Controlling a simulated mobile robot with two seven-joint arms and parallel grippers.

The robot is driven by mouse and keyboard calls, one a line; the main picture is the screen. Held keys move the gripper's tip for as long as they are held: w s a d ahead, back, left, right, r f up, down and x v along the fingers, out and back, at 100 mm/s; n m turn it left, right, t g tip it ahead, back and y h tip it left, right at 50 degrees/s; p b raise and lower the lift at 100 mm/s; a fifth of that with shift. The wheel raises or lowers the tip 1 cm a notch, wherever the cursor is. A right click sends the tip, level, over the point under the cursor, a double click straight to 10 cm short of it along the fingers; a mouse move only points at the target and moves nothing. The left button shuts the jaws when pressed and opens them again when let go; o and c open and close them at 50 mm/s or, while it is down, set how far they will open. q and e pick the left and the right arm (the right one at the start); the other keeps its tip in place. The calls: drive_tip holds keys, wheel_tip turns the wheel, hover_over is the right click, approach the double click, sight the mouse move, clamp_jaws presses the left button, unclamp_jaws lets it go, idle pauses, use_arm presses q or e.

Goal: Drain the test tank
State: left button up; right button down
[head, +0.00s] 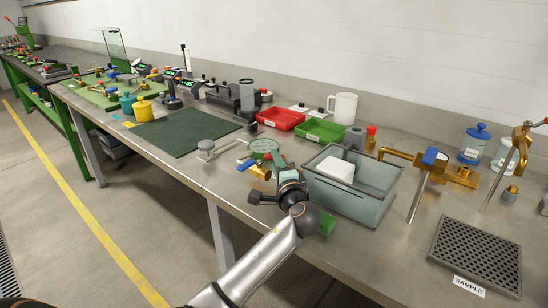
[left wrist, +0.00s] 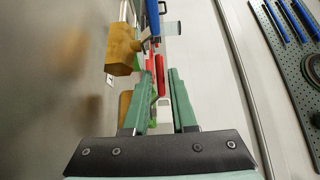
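The test tank (head: 350,205) is a clear grey, open-topped box on the bench, with a white block (head: 336,169) inside its upper part. Left of it is a brass valve body (head: 260,172) with a blue handle (head: 244,163). The brass body (left wrist: 122,48) and blue handle (left wrist: 152,16) also show in the left wrist view, left of and ahead of my fingers. My left gripper (head: 279,160) is beside the valve at the tank's left side. Its green fingers (left wrist: 156,90) are apart, and nothing is visibly held. Whether the valve joins the tank is hidden. My right gripper is not in view.
A round green-rimmed piece (head: 264,147) is close by the gripper. Red (head: 281,118) and green (head: 320,131) trays stand behind. Brass taps (head: 425,165) and a perforated plate (head: 478,256) are right of the tank. A dark green mat (head: 182,131) lies clear at left.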

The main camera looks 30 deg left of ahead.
use_arm(q)
drive_tip(key=v, duration=1)
drive_tip(key=shift+d, duration=0.1)
drive_tip(key=shift+c, duration=0.3)
